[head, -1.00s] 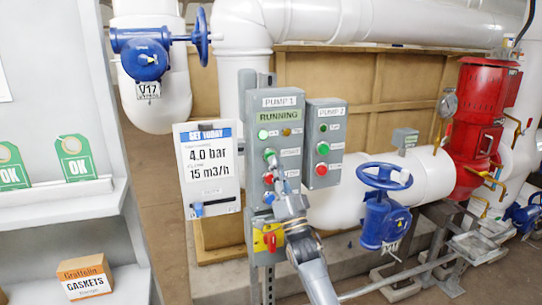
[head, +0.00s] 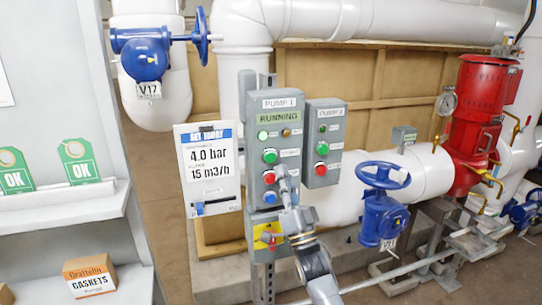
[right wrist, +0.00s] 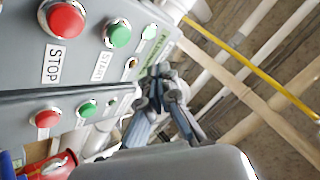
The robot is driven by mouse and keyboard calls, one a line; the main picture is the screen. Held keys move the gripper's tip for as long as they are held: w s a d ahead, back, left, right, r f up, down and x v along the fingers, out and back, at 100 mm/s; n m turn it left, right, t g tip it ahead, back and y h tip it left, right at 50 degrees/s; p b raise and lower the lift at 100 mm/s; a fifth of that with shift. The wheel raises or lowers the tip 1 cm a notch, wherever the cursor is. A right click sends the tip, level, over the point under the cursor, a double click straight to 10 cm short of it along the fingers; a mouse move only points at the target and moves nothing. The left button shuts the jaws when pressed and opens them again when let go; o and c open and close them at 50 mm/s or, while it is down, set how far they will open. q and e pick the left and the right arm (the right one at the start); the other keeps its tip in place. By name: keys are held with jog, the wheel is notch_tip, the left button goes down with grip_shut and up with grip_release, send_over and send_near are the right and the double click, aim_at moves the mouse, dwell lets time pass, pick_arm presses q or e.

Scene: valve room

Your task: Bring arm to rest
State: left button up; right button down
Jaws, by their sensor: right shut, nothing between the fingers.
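My right gripper (head: 283,172) is shut and empty in front of the lower right part of the grey PUMP 1 box (head: 258,104). Its fingertips show beside the red button (head: 269,178); I cannot tell the exact gap to the box. The green button (head: 270,156) above is uncovered, and the box's display reads RUNNING. In the right wrist view the closed fingers (right wrist: 157,72) appear near a panel edge, with a STOP label (right wrist: 53,64) and green button (right wrist: 118,33) to the left. My left gripper is out of view.
The PUMP 2 box (head: 325,115) stands close on the right. A blue handwheel valve (head: 383,215) and a red pump (head: 478,125) are farther right. A sign (head: 208,160) reading 4.0 bar hangs left. Shelves with a GASKETS box (head: 90,276) fill the left edge.

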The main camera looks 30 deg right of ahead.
jog(key=shift+f, duration=0.1)
dwell(0.7)
jog(key=w+a+f+n+g+y, duration=0.15)
jog(key=f+g, duration=0.25)
jog(key=f, duration=0.9)
jog(key=w+a+f+n+g+y, duration=0.1)
jog(key=w+a+f+g, duration=0.15)
jog(key=f, duration=1.15)
jog(key=s+a+f+n+g, duration=0.1)
jog(key=s+a+f+g, duration=0.3)
jog(key=f, duration=0.7)
jog(key=s+d+f+n+g, duration=0.1)
jog(key=s+f+n+g, duration=0.3)
jog(key=f, duration=0.8)
jog(key=s+a+f+n+g+y, duration=0.1)
jog(key=s+a+f+g, duration=0.25)
jog(key=s+f, duration=0.95)
jog(key=s+a+f+n+g, duration=0.15)
jog(key=s+f+g, duration=0.25)
jog(key=s+f, duration=1)
jog(key=s+a+n+g, duration=0.1)
jog(key=s+g, duration=0.3)
jog(key=s, duration=1.5)
jog(key=shift+s+a+n, duration=0.3)
jog(key=shift+s+a, duration=0.05)
jog(key=shift+s, duration=0.05)
jog(key=shift+r, duration=0.1)
